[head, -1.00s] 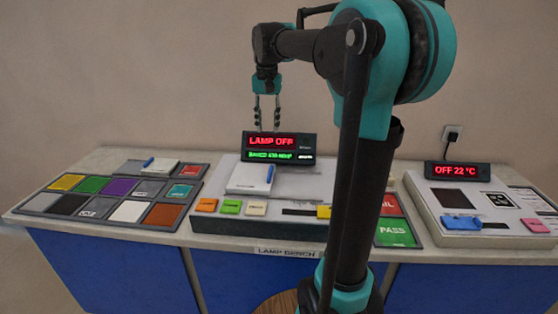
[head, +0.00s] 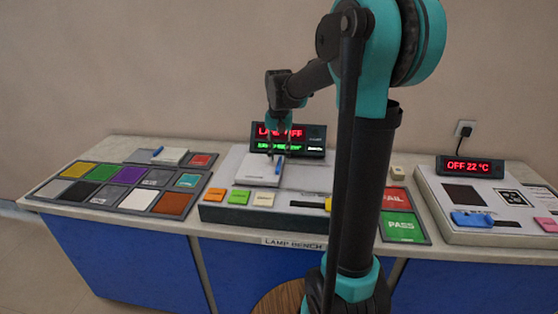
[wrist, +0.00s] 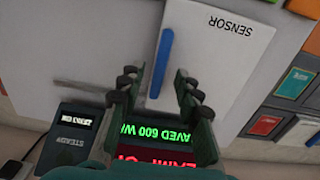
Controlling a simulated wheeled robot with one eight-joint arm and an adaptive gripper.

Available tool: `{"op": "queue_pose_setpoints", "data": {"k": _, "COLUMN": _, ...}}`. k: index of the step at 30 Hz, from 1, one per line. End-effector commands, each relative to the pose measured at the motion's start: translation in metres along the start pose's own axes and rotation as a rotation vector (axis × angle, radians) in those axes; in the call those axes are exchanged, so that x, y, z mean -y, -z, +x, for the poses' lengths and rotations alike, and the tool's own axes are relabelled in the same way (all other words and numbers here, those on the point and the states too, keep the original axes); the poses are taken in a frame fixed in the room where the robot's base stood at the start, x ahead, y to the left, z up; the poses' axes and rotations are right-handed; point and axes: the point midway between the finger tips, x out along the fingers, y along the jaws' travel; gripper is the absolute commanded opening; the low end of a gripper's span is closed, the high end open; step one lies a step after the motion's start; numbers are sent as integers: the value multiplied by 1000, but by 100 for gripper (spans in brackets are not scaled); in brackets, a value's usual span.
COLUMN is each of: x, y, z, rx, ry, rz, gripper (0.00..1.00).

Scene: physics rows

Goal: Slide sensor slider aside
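The sensor slider is a white plate (head: 257,172) with a blue upright handle (head: 279,166) on its right side, on top of the lamp bench unit (head: 315,176). In the wrist view the plate (wrist: 225,50) reads SENSOR, and its blue handle (wrist: 161,62) runs along one edge. My gripper (head: 277,154) is above the plate, close to the handle. In the wrist view my gripper (wrist: 162,85) has its fingers spread, with the handle in the gap between them as seen from the camera. Contact with the handle does not show.
A display (head: 290,138) stands behind the plate, partly hidden by my gripper; its red text read LAMP OFF. Coloured buttons (head: 240,198) line the unit's front. A tile board (head: 120,190) lies left; PASS and FAIL pads (head: 400,226) and another control unit (head: 490,205) lie right.

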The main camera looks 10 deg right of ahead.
Motion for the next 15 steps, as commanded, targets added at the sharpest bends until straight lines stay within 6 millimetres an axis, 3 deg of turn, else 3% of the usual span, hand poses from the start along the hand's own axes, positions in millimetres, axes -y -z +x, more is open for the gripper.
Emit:
{"op": "queue_pose_setpoints", "data": {"k": 6, "x": 0, "y": 0, "z": 20, "rx": 0, "ry": 0, "rz": 0, "gripper": 34}}
{"op": "queue_pose_setpoints", "data": {"k": 15, "x": 0, "y": 0, "z": 23, "rx": 0, "ry": 0, "rz": 0, "gripper": 34}}
